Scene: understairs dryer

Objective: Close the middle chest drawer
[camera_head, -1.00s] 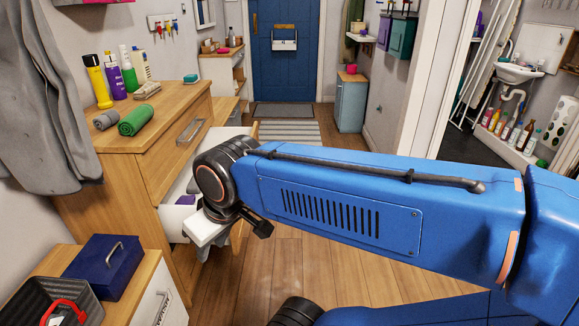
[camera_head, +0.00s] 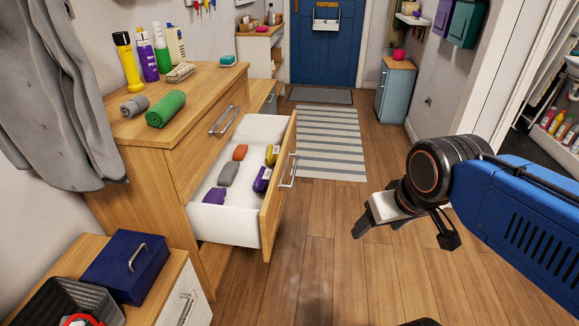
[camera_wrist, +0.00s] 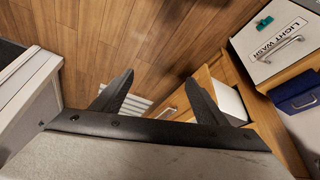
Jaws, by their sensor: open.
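The wooden chest (camera_head: 140,190) stands at the left. Its middle drawer (camera_head: 278,195) is pulled well out, below a shut top drawer (camera_head: 215,130). The open drawer has white sides, a wooden front and a metal bar handle (camera_head: 289,170). Several small orange, grey, purple and yellow items lie inside. My gripper (camera_head: 405,232) is right of the drawer front, clear of it over the floor. In the wrist view my gripper (camera_wrist: 160,92) has its two dark fingers spread with nothing between them. Part of the open drawer (camera_wrist: 228,103) shows beyond the right finger.
A low cabinet (camera_head: 188,295) with a blue box (camera_head: 126,265) stands at the near left. Bottles and rolled towels stand on the chest top. A striped rug (camera_head: 330,140) lies ahead, before a blue door (camera_head: 325,40). Wooden floor is free between drawer and gripper.

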